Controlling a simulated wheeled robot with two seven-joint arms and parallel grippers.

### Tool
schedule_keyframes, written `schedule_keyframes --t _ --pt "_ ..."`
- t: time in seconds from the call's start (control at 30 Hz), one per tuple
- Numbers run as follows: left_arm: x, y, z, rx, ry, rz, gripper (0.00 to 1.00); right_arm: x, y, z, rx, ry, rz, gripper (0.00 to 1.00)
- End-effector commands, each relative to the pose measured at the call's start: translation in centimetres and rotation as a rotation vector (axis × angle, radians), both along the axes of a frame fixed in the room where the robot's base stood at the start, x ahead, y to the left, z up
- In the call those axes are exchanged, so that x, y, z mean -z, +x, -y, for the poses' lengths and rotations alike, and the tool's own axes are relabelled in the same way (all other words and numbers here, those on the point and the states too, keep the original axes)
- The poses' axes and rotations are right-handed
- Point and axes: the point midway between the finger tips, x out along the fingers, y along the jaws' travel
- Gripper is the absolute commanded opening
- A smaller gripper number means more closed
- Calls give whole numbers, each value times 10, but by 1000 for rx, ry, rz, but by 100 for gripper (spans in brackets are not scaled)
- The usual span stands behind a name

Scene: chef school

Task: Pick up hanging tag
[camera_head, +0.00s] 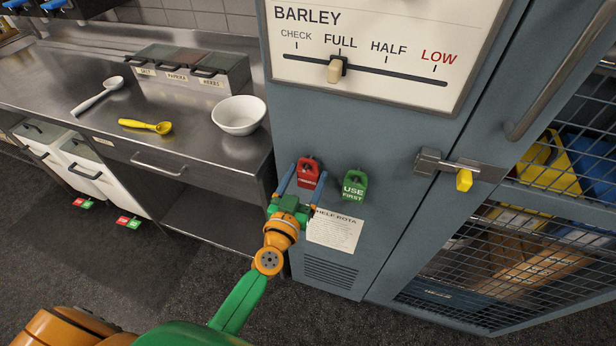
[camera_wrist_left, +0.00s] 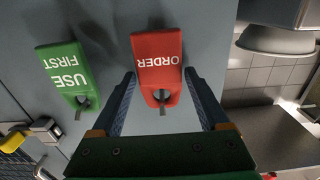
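Two tags hang side by side on the front of the blue-grey cabinet. The red tag (camera_head: 308,172) is on the left in the head view. The green "USE FIRST" tag (camera_head: 354,186) is on the right. My left gripper (camera_head: 297,176) is open at the red tag, its blue fingers reaching up towards it. In the left wrist view the red tag (camera_wrist_left: 157,62), marked "ORDER", lies between and ahead of the open fingers (camera_wrist_left: 160,88), with gaps on both sides. The green tag (camera_wrist_left: 68,76) is outside the fingers there. My right gripper is not in view.
A paper rota sheet (camera_head: 335,231) is fixed below the tags. A latch (camera_head: 460,170) with a yellow part and a mesh door (camera_head: 530,250) are to the right.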

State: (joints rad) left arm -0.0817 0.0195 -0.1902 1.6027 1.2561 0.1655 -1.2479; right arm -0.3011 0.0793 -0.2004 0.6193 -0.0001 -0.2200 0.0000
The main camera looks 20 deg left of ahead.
Motion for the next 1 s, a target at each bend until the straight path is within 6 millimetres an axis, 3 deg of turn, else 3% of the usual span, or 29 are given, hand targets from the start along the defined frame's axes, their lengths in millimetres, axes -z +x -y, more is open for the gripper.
schedule_keyframes --t 0.03,0.2,0.23,0.47,0.63,0.87,1.0 --pt "0 0 0 0 0 0 62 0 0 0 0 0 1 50" --pt "0 0 0 0 0 0 16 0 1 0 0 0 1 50" --pt "0 0 0 0 0 0 11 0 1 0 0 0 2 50" --pt "-2 0 0 0 0 0 11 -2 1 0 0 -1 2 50" --pt "-19 -3 0 0 -1 -2 11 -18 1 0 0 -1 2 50" --pt "-12 -62 -2 1 2 -6 11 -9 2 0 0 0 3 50" --pt "-8 -115 -4 3 4 -6 11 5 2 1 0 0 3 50"
